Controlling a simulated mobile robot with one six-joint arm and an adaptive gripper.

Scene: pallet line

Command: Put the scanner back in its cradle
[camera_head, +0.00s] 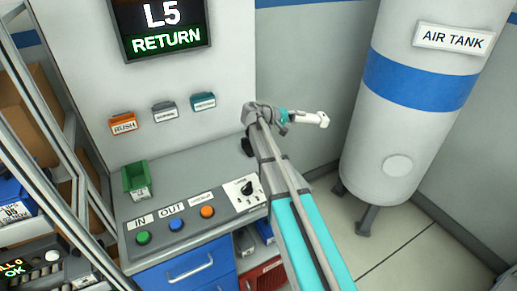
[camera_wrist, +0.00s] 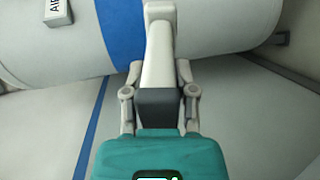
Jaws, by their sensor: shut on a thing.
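The scanner (camera_head: 312,119) is white and teal and is held in the air to the right of the counter, in front of the wall and left of the air tank. My gripper (camera_head: 280,120) is shut on it. In the wrist view the fingers of my gripper (camera_wrist: 160,97) close on both sides of the dark band of the scanner (camera_wrist: 160,153). Its teal head with a small screen faces the camera, and its pale handle points away. A small dark object (camera_head: 247,144) stands at the counter's back right edge, partly behind my arm; I cannot tell whether it is the cradle.
The counter (camera_head: 190,165) carries a green bin (camera_head: 138,178), several coloured buttons and a black rotary switch (camera_head: 246,188). Several card holders and a screen (camera_head: 160,25) reading "L5 RETURN" are on the wall. The air tank (camera_head: 415,95) stands at the right. A rack is at the left.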

